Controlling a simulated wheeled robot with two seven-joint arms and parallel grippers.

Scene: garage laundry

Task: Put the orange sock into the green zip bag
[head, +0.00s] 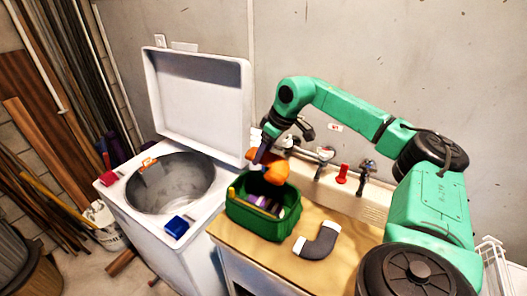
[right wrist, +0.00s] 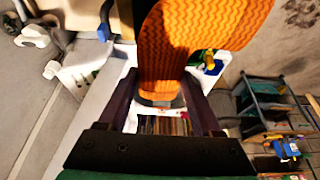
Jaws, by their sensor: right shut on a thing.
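The orange sock (head: 270,173) hangs above the open green zip bag (head: 252,222), near its back edge. My right gripper (head: 262,153) is shut on the sock. In the right wrist view the ribbed orange sock (right wrist: 205,35) fills the space between the fingers of the right gripper (right wrist: 165,95). The green bag stands upright on the wooden counter with its top open. Several purple and pale items show inside it. The sock partly hides the bag's back rim. My left gripper is not in view.
A dark grey sock (head: 318,241) lies on the wooden counter (head: 285,262) right of the bag. A white washer (head: 205,235) with its lid up stands at left, with a blue block (head: 175,226) on its edge. Taps (head: 342,174) line the wall behind the counter.

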